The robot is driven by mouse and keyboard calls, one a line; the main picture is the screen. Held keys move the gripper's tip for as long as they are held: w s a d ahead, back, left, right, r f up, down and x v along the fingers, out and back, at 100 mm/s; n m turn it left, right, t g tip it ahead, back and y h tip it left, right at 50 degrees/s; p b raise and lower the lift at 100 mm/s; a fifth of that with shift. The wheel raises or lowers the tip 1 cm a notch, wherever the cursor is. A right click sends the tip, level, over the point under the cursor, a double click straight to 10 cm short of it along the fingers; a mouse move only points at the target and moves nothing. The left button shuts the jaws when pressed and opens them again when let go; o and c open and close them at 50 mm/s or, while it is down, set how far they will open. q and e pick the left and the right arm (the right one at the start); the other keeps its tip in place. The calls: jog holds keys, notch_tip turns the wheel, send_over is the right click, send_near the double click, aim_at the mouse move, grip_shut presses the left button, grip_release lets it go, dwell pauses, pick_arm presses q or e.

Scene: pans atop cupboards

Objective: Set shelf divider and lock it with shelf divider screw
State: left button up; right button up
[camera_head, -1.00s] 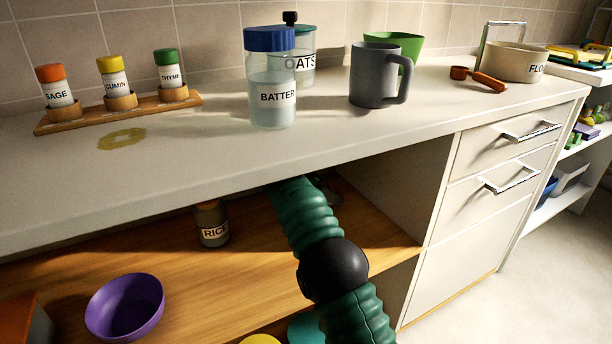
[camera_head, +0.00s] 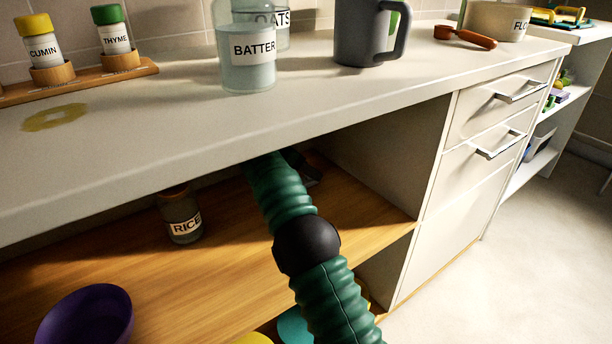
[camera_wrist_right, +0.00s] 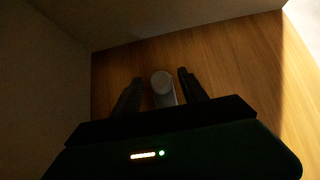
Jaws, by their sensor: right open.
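My right arm (camera_head: 282,195) reaches under the countertop onto the wooden shelf (camera_head: 375,225). In the head view its far end is dark and partly hidden, so the gripper is hard to make out. In the right wrist view, my right gripper (camera_wrist_right: 160,76) is open, with one dark finger on each side of a small pale grey round-topped piece (camera_wrist_right: 162,86). This piece may be the shelf divider screw; the view is too dark to be sure. I cannot tell whether the fingers touch it. I cannot pick out the shelf divider. My left gripper is out of view.
A rice jar (camera_head: 180,215) and a purple bowl (camera_head: 86,318) stand on the shelf left of my arm. The countertop (camera_head: 200,130) closes it above, and the cupboard side wall (camera_head: 390,150) bounds it at right. A batter jar (camera_head: 248,60) and grey mug (camera_head: 365,32) stand on top.

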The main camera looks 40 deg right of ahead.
grip_shut()
dwell(0.3)
jog(key=shift+r, duration=0.1)
dwell(1.0)
